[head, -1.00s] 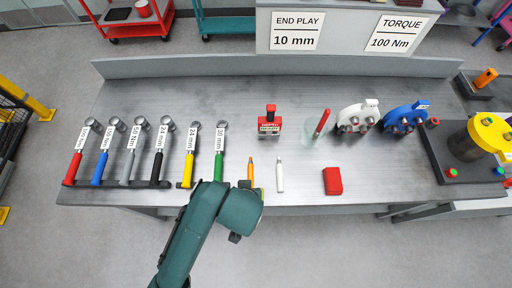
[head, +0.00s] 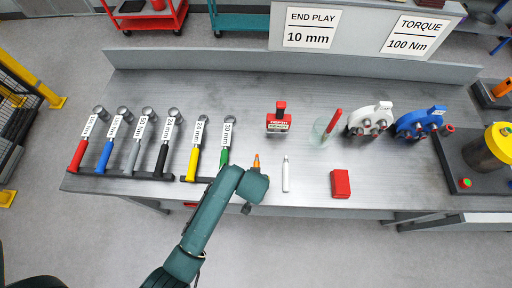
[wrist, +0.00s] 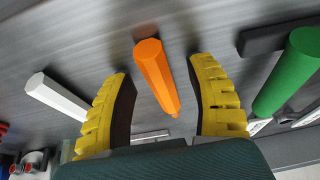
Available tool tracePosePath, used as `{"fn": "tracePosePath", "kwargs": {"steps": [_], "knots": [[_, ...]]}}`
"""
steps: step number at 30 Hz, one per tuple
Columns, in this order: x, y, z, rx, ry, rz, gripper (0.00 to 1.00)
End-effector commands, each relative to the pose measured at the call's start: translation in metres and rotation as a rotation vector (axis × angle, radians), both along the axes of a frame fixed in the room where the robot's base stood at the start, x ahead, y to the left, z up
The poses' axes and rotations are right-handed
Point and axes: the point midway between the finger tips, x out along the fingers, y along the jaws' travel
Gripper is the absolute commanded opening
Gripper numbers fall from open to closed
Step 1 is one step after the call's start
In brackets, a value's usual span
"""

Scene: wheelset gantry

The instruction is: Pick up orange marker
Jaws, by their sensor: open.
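The orange marker (wrist: 157,75) lies on the grey workbench between the two yellow-padded fingers of my gripper (wrist: 168,100) in the wrist view. The fingers are open, with a gap on each side of the marker, and do not touch it. In the head view only the tip end of the orange marker (head: 256,161) shows beyond my wrist, which covers the rest of it. My fingers are hidden behind the wrist there.
A white marker (head: 286,174) lies just right, and a green-handled wrench (head: 225,154) just left. A red block (head: 340,183) lies further right. A glass (head: 321,130) holding a red marker (head: 333,121) stands behind, near a red depth gauge box (head: 278,123).

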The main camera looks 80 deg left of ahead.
Motion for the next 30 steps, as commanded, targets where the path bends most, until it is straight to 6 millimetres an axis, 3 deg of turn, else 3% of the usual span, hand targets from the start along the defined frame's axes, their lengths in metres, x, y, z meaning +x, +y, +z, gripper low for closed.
{"fn": "tracePosePath", "kwargs": {"steps": [7,15,16,30], "knots": [[0.0006,0.0012,-0.0005,0.002,-0.001,0.0,0.55],[0.0004,0.001,-0.0004,0.002,-0.001,0.0,0.03],[0.0004,0.0009,-0.0005,0.002,-0.001,0.0,0.0],[0.0,0.0006,0.0013,0.001,0.0,0.0,0.0]]}}
